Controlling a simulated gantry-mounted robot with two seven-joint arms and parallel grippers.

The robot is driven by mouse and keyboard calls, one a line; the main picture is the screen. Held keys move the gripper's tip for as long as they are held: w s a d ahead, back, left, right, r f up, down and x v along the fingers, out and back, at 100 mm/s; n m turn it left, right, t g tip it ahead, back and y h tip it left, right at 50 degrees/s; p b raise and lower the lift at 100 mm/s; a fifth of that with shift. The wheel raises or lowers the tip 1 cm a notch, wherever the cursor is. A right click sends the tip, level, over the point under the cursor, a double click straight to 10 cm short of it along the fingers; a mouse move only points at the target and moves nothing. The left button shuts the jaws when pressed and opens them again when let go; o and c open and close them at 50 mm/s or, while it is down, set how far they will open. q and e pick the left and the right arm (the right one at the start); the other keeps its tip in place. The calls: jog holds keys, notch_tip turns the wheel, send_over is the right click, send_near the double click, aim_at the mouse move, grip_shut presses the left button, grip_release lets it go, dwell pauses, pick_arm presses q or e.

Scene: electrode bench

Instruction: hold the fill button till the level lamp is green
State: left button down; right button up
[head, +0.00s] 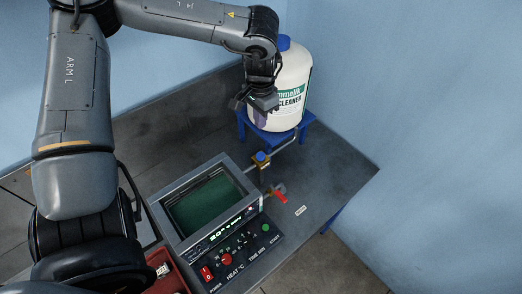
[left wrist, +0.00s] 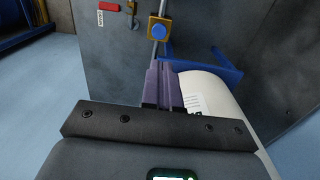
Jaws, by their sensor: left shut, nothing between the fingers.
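My left gripper (head: 260,120) is shut and empty, its purple fingers pointing down in front of a white cleaner canister. In the left wrist view its fingertips (left wrist: 163,66) are below a round blue button (left wrist: 159,31) on a yellow housing, with a visible gap. In the head view the blue button (head: 261,156) tops a post beside the bath unit, below the gripper. No fill label is readable on it. The bath unit (head: 205,200) has a dark green interior and a lit green display (head: 222,229). I cannot pick out the level lamp or its colour.
The white canister (head: 291,92) stands on a blue stand (head: 270,133) close to my gripper. A pipe runs by the button. A red-handled tap (head: 280,197) sits beside the bath. The panel has a red knob (head: 227,258) and green button (head: 267,228). The bench's right side is clear.

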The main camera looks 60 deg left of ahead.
dwell(0.3)
pick_arm(q)
jog(key=p, duration=0.2)
send_near(261, 155)
notch_tip(261, 155, down, 7)
jog(key=shift+a+r, duration=0.1)
dwell(0.4)
